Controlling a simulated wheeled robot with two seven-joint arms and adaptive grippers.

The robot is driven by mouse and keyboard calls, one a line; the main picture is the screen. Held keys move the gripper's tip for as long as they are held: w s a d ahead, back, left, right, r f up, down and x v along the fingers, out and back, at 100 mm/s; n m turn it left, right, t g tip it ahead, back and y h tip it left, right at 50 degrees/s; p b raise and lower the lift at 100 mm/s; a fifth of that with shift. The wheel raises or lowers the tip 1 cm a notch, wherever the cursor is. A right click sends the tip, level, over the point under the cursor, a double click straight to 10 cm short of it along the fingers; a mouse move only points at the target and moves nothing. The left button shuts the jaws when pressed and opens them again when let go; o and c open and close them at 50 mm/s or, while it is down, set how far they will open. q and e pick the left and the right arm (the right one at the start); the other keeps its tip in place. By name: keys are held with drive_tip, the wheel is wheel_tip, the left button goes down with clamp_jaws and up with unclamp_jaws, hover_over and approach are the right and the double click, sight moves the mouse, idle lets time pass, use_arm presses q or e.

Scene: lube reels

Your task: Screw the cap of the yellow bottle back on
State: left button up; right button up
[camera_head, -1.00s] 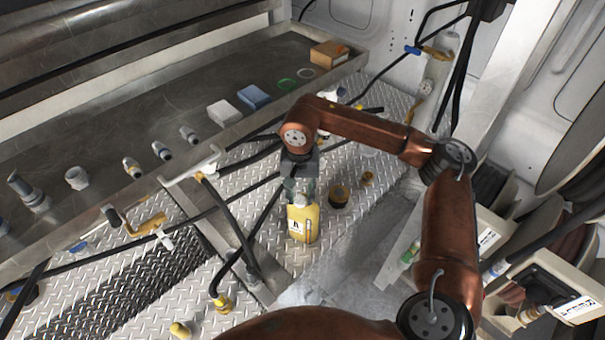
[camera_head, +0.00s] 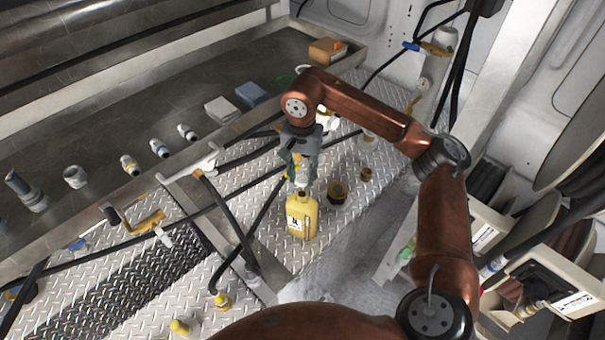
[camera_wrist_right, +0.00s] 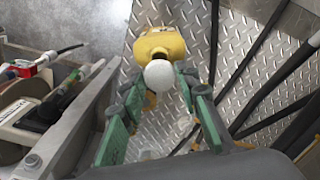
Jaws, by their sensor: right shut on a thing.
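The yellow bottle (camera_head: 302,217) stands upright on the diamond-plate floor in the head view. It also shows in the wrist view (camera_wrist_right: 158,43), beyond the fingertips. My right gripper (camera_head: 301,181) points down just above the bottle's neck. In the wrist view, the green-padded fingers of my right gripper (camera_wrist_right: 160,82) are shut on a round white cap (camera_wrist_right: 160,75). I cannot tell whether cap and neck touch. My left gripper is not in view.
Dark round fittings (camera_head: 337,192) stand close to the right of the bottle. Black hoses (camera_head: 235,225) cross the plate on the left. A metal shelf (camera_head: 110,130) with fittings, blocks and a cardboard box (camera_head: 327,50) runs along the upper left.

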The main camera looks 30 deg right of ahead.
sight(302, 179)
drive_tip(key=shift+f+b, duration=0.3)
drive_tip(key=shift+f, duration=0.25)
drive_tip(key=shift+f+b, duration=0.65)
drive_tip(key=shift+f, duration=0.35)
drive_tip(key=shift+f+b, duration=0.45)
drive_tip(key=shift+f, duration=0.25)
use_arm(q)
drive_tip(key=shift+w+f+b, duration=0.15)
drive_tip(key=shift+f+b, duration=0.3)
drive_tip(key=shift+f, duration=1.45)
use_arm(e)
drive_tip(key=shift+f, duration=0.65)
use_arm(q)
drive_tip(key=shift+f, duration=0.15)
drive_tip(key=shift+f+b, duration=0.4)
drive_tip(key=shift+b, duration=0.1)
use_arm(e)
drive_tip(key=shift+f, duration=0.55)
